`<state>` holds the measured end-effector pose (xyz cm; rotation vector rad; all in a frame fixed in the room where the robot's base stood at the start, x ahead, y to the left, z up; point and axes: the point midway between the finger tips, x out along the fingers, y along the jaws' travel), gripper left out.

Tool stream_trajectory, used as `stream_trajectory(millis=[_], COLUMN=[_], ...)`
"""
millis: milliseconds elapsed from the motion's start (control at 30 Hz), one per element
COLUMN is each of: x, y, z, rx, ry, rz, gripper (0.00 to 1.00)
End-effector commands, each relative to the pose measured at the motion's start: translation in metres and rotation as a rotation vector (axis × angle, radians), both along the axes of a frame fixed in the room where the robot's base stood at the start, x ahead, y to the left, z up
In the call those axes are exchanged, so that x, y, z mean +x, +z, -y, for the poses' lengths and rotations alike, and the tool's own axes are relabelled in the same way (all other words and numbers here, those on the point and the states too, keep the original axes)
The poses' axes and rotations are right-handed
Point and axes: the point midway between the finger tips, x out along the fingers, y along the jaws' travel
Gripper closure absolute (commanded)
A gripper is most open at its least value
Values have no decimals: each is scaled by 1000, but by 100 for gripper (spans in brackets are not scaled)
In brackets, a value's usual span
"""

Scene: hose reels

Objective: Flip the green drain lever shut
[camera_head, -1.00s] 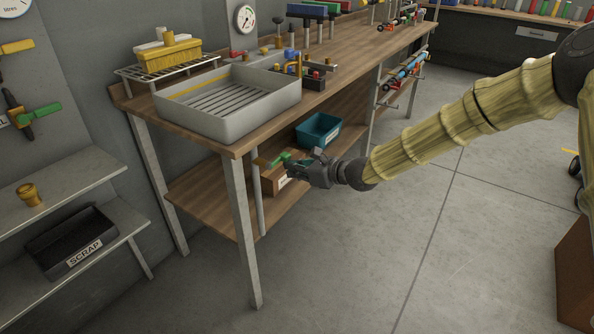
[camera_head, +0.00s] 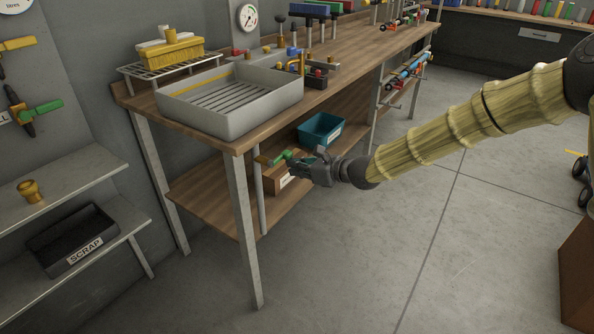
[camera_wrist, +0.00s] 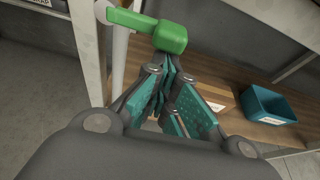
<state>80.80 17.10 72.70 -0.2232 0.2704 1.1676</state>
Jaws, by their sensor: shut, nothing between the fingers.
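The green drain lever (camera_head: 281,157) is below the front edge of the workbench, by the drain pipe (camera_head: 260,190) under the sink. In the wrist view the green lever (camera_wrist: 170,37) is just beyond my fingertips, with its flat handle pointing left across the pale pipe. My gripper (camera_head: 297,166) is shut and empty, close to the lever on its right side. In the wrist view my gripper's (camera_wrist: 168,72) teal-padded fingers meet just below the lever's thick green end. I cannot tell whether they touch it.
The grey sink (camera_head: 230,122) stands on the wooden workbench (camera_head: 345,62) above. A metal bench leg (camera_head: 245,230) is left of the pipe. The lower shelf holds a teal bin (camera_head: 320,130) and a brown box (camera_head: 280,177).

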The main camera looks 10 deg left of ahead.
Motion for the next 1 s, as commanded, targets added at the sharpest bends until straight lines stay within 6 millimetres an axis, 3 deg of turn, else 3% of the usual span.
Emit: stream_trajectory(millis=[33, 133, 200, 600, 867, 1000], x=[-1, -2, -7, -31, -40, -49], y=[-17, -36, -22, -6, -1, -15], z=[0, 0, 13, 67, 85, 88], rx=[-4, -11, -11, -15, -17, -48], ry=[1, 4, 1, 3, 5, 25], rz=[-7, -14, -13, -17, -18, -23], gripper=[100, 100, 100, 100, 100, 100])
